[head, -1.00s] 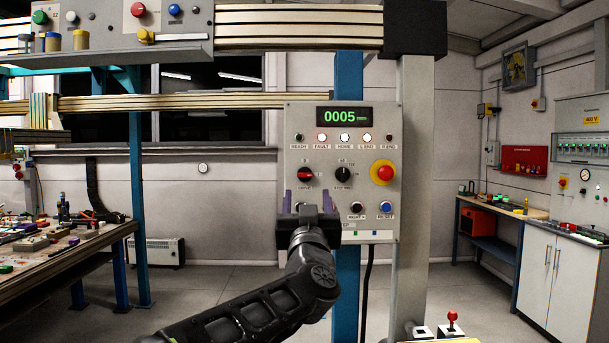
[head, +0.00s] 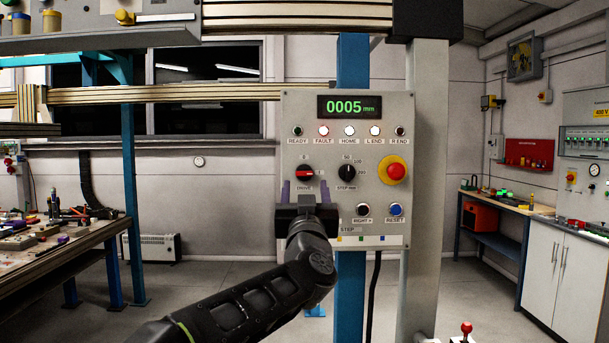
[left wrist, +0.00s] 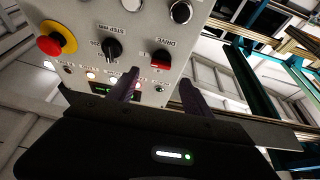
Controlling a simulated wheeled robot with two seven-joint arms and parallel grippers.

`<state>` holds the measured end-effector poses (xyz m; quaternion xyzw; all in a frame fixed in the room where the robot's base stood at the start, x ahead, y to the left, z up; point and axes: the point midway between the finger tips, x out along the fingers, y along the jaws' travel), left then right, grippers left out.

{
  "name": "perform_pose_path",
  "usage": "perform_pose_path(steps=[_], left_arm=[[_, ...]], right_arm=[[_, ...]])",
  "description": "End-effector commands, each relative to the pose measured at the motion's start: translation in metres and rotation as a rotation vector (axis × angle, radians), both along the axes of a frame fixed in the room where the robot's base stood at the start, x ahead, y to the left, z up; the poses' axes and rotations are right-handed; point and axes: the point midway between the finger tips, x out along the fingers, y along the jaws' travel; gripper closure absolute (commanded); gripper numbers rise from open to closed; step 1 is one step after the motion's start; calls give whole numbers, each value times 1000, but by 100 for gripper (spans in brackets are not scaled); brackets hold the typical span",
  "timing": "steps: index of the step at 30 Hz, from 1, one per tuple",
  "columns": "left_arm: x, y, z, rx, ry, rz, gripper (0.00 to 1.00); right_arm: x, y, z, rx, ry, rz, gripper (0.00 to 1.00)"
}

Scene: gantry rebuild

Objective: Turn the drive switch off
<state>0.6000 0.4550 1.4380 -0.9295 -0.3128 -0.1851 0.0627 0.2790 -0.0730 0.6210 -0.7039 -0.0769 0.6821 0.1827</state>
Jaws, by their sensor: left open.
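The drive switch (head: 305,173) is a black rotary knob with a red bar, at the left of the grey control panel (head: 330,240). Its bar lies about level, with a "0" mark above it. My left gripper (head: 305,192) is open just below the knob in the head view, its two purple fingers pointing up at the panel. In the left wrist view the drive switch (left wrist: 160,60) shows between the two fingertips (left wrist: 160,82), apart from them. The panel's display (head: 349,106) reads 0005 mm. My right gripper is not in view.
A step knob (head: 347,173) and a red emergency button on a yellow ring (head: 394,171) sit to the right on the panel. A blue RESET button (head: 395,209) and a black RIGHT button (head: 363,210) are below. A cluttered bench (head: 75,246) stands at the left.

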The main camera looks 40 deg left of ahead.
Motion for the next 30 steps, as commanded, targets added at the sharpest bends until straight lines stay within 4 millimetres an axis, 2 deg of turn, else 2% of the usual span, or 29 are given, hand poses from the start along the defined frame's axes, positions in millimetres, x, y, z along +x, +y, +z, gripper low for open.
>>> perform_pose_path(steps=[10,22,30], left_arm=[[39,29,21,-2,1,1,42],[45,35,23,-1,-1,1,42],[45,35,23,0,0,1,64]], right_arm=[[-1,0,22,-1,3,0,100],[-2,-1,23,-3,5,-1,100],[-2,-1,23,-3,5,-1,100]])
